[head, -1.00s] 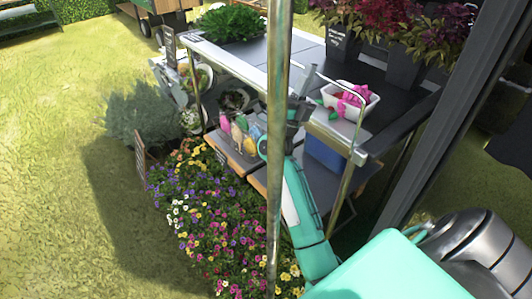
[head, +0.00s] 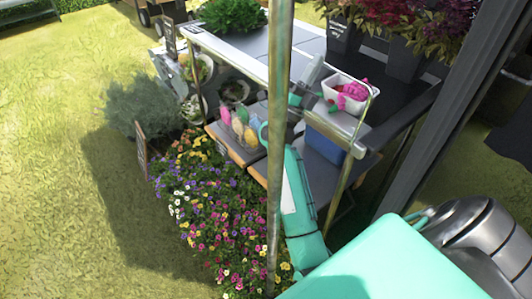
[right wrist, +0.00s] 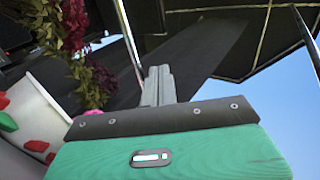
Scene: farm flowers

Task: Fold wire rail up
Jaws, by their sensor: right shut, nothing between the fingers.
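The wire rail (head: 372,104) is a thin metal bar at the near right end of the dark table, beside the white tub. Its upper part runs behind the tub area and its far end is hard to make out. My right gripper (head: 316,66) is at the table's near edge, left of the tub and close to the rail. In the right wrist view its grey fingers (right wrist: 158,84) are together with nothing between them. A thin metal bar (right wrist: 130,45) passes just left of the fingertips there; contact cannot be told. My left gripper is out of view.
A white tub (head: 347,98) with pink items stands on the table's near corner. A metal post (head: 275,200) crosses the head view in front of my arm. A blue box (head: 324,147) is on the lower shelf. Flowers (head: 215,215) fill the ground at left.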

